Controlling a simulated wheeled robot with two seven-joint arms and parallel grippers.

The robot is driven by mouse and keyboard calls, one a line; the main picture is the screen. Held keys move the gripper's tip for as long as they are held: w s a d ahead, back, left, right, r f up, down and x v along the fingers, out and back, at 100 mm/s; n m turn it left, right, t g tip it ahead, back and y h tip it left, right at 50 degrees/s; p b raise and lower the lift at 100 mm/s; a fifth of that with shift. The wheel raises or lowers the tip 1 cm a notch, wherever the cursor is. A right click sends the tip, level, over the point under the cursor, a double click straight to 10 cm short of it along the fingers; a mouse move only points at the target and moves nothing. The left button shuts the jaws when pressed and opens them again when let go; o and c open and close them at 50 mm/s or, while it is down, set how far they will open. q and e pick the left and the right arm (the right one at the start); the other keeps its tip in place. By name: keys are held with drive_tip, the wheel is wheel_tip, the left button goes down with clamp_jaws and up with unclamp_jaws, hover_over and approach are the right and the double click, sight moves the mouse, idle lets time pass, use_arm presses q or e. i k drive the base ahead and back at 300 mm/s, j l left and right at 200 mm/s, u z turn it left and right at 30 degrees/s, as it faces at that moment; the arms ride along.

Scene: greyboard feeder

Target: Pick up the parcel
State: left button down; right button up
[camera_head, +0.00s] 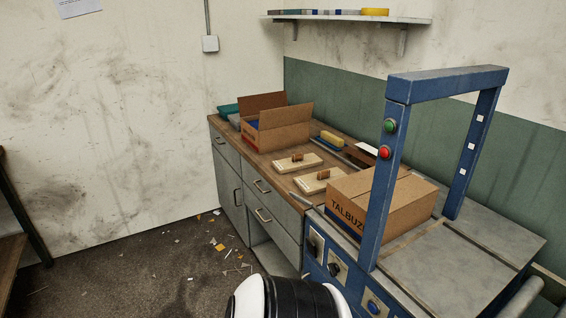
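The parcel (400,205) is a closed brown cardboard box with dark lettering starting "TALBUZ" on its front left side. It sits flat on the grey top of a blue machine, partly behind the near post of the machine's blue arch (387,170). The post hides part of the box's front and its lettering. Neither of my grippers shows in this view. A rounded white and black part at the bottom edge seems to be mine; no fingers are visible on it.
The blue arch spans over the machine top, with green and red buttons on its post. An open carton (277,125), two pale wooden blocks with brown handles and a yellow sponge-like item stand on the wooden counter (270,160). A shelf (350,17) hangs above. The floor at left is mostly open, with paper scraps.

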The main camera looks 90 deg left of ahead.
sight(298, 162)
drive_tip(key=u, duration=2.7)
